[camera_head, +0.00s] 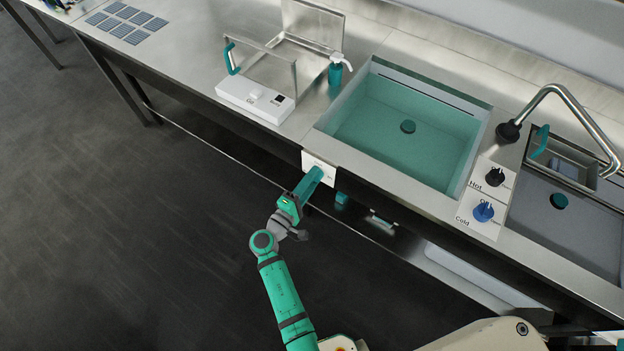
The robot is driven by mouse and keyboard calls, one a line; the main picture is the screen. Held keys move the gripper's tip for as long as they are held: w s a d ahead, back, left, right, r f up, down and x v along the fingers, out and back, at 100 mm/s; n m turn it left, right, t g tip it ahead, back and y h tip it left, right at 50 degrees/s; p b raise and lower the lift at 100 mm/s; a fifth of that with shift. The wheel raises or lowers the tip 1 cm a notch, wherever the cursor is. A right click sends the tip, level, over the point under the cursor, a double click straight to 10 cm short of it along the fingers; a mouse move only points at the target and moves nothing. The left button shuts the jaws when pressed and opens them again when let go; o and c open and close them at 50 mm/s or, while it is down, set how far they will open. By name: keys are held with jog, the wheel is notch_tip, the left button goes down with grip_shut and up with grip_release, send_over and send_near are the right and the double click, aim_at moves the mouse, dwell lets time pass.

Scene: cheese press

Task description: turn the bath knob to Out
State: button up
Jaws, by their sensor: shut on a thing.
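A white label plate (311,159) is fixed to the front edge of the counter, below the left front corner of the green-tinted bath (375,128). My gripper (319,173) reaches up to this plate from the front and is shut on the bath knob. The gripper hides the knob, so I cannot see which way it points. The lettering on the plate is too small and too covered to read.
A white device (255,100) with a raised lid and a soap bottle (336,74) stand left of the bath. Right of it are a Hot knob (495,177), a blue Cold knob (484,212) and a curved tap (570,100). The floor (120,230) at left is clear.

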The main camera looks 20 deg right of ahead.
jog(key=shift+n, duration=0.9)
jog(key=o, duration=1)
jog(key=shift+o, duration=0.2)
jog(key=v, duration=1)
jog(key=shift+s+a, duration=0.25)
jog(key=shift+a, duration=0.1)
jog(key=shift+a, duration=0.1)
